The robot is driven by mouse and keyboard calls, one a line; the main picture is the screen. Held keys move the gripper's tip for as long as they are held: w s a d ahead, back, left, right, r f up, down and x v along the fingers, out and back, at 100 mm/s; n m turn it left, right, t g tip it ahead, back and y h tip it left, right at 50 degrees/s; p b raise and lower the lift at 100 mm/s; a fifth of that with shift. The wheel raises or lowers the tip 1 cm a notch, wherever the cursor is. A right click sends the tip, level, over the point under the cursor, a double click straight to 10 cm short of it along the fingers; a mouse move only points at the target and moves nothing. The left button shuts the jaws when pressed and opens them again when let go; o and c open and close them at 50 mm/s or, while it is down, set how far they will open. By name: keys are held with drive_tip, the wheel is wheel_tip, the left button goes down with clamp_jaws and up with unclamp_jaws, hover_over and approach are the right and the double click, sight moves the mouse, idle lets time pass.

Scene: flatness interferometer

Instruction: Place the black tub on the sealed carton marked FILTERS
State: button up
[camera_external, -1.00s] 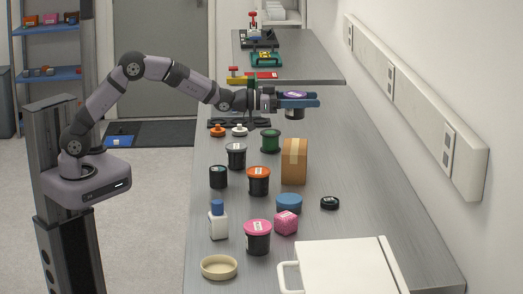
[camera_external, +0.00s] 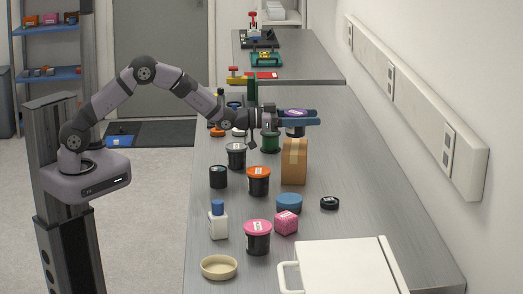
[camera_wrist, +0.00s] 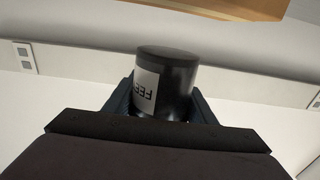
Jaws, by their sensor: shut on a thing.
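In the wrist view the black tub (camera_wrist: 178,75) sits between the fingers, with a white label starting "FEE" that appears upside down. A brown carton (camera_external: 294,163) with a pale tape strip stands on the bench, just below and nearer the camera than the tub. Its marking cannot be read. The carton's edge (camera_wrist: 235,8) shows at the top of the wrist view, apart from the tub.
A green tub (camera_external: 270,143), a grey-lidded tub (camera_external: 236,157) and an orange-lidded tub (camera_external: 258,184) stand left of the carton. The bench right of the carton is clear.

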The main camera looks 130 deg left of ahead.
sight(304, 128)
drive_tip(key=shift+f+p, duration=0.45)
drive_tip(key=shift+f, duration=1.3)
drive_tip(key=shift+f, duration=0.2)
drive_tip(key=o, duration=1.1)
drive_tip(key=shift+r, duration=0.1)
drive_tip(key=shift+s+d+b, duration=0.3)
drive_tip(key=shift+s+d, duration=0.15)
drive_tip(key=b+v, duration=0.3)
drive_tip(key=v, duration=0.7)
drive_tip(key=shift+s+d+r, duration=0.1)
drive_tip(key=shift+s+d, duration=0.15)
drive_tip(key=shift+w+d, duration=0.1)
